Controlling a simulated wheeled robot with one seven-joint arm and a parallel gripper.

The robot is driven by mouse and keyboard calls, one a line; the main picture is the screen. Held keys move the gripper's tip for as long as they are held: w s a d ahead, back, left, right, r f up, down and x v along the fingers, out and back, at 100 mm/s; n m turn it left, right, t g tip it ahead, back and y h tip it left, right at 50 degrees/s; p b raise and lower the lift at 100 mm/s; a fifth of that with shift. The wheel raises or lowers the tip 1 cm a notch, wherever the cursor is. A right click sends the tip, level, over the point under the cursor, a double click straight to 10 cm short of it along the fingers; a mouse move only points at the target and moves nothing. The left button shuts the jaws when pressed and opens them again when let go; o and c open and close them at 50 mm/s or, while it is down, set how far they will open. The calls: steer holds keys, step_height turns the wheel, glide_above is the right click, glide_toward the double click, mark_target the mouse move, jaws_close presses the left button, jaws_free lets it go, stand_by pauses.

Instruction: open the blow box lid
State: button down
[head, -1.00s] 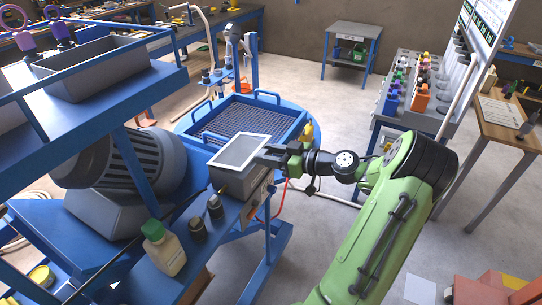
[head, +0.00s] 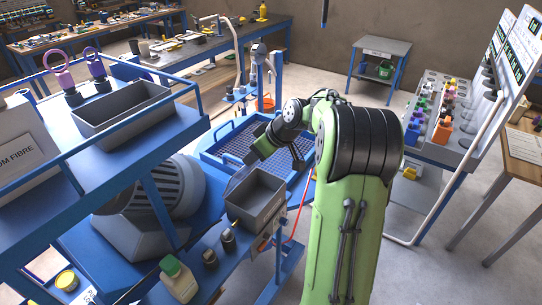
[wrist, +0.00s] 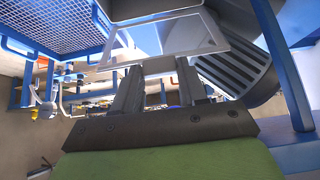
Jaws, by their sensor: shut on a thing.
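The blow box (head: 257,205) is a grey open-topped box on the blue bench in the head view, its dark inside showing. Its lid (head: 238,179), a pale frame with a clear pane, is raised and seen nearly edge-on at the box's far left side. My gripper (head: 256,150) reaches over from behind the box, and its fingertips are partly hidden in the head view. In the wrist view the two fingers of my gripper (wrist: 161,68) are at the edge of the lid (wrist: 168,48), shut on its frame.
A blue mesh-bottomed tray (head: 228,146) lies behind the box. A grey motor (head: 150,195) is to its left. Dark knobs (head: 228,240) and a white bottle with a green cap (head: 178,280) stand in front. A blue-framed shelf with a grey bin (head: 125,108) overhangs at left.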

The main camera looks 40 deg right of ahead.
steer(key=w+a+r, duration=0.1)
steer(key=w+a, duration=0.1)
steer(key=w, duration=0.4)
steer(key=shift+w+a+r+p, duration=0.15)
steer(key=shift+r+p, duration=0.25)
steer(key=shift+p, duration=0.05)
steer(key=c, duration=0.6)
jaws_free()
steer(key=shift+f, duration=0.15)
steer(key=p+v, duration=0.1)
steer(key=v, duration=1.4)
steer(key=shift+s+r+p, duration=0.25)
steer(key=shift+r+p, duration=0.05)
